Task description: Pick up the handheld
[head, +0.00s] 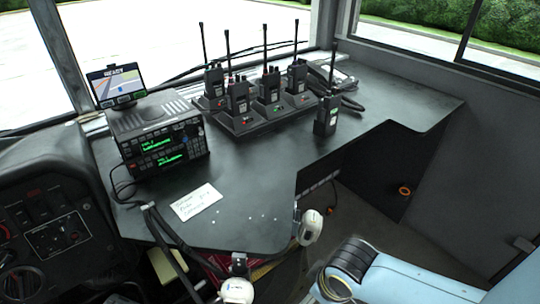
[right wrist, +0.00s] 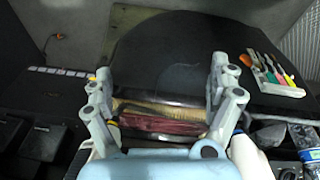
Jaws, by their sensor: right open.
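A black handheld radio (head: 326,116) with a tall antenna stands upright on the dark desk (head: 250,195), apart from and right of the charger. Several similar handhelds, such as this one (head: 238,95), stand in a black charger base (head: 265,121) behind it. My right gripper (right wrist: 163,76) shows in the right wrist view. Its two grey fingers are spread, with nothing held between them, and no handheld shows in that view. My blue right arm (head: 400,283) is low at the right of the head view, well below the standing handheld.
A radio unit (head: 160,137) with green displays and a small screen (head: 117,83) stands left on the desk. A paper note (head: 196,201) lies in front. A corded handset (head: 345,98) is behind the standing handheld. In the right wrist view, a tool tray (right wrist: 268,84) lies right.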

